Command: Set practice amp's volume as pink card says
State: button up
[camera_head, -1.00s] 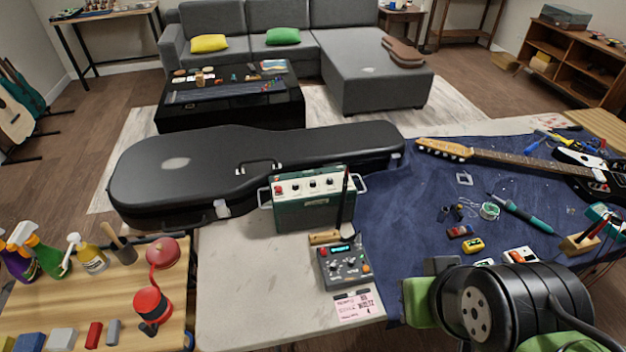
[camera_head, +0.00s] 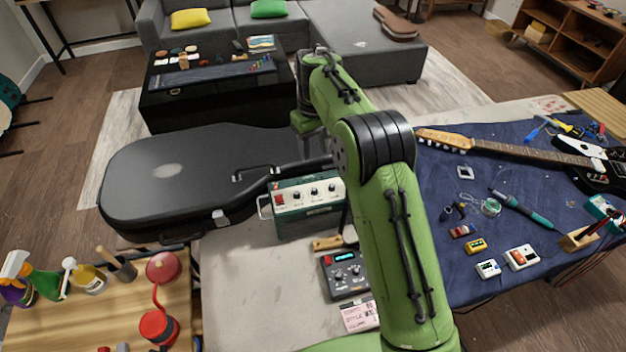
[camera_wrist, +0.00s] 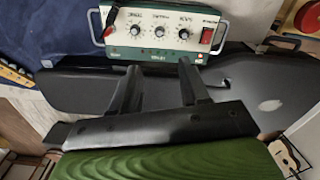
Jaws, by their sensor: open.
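The practice amp (camera_head: 310,222) is a green box with a cream control panel, standing upright at the back of the grey table. Its panel has a red switch (camera_head: 279,199) and three dark knobs (camera_head: 314,191). In the wrist view the panel (camera_wrist: 160,30) appears upside down, with the knobs (camera_wrist: 159,31) in a row. My gripper (camera_wrist: 159,66) is open and empty, its two black fingers apart, pointing toward the amp and apart from the knobs. In the head view my arm hides the fingertips. The pink card (camera_head: 357,317) lies on the table; its small lettering is not surely readable.
A grey pedal-like box (camera_head: 342,282) with knobs sits between amp and card. A black guitar case (camera_head: 170,190) lies behind the amp. A blue mat (camera_head: 475,270) with tools and a guitar lies right. Bare tabletop (camera_head: 240,280) is free at left front.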

aim_at(314, 189)
notch_tip(314, 189, down, 15)
jog(key=shift+b, duration=1.1)
grip_shut()
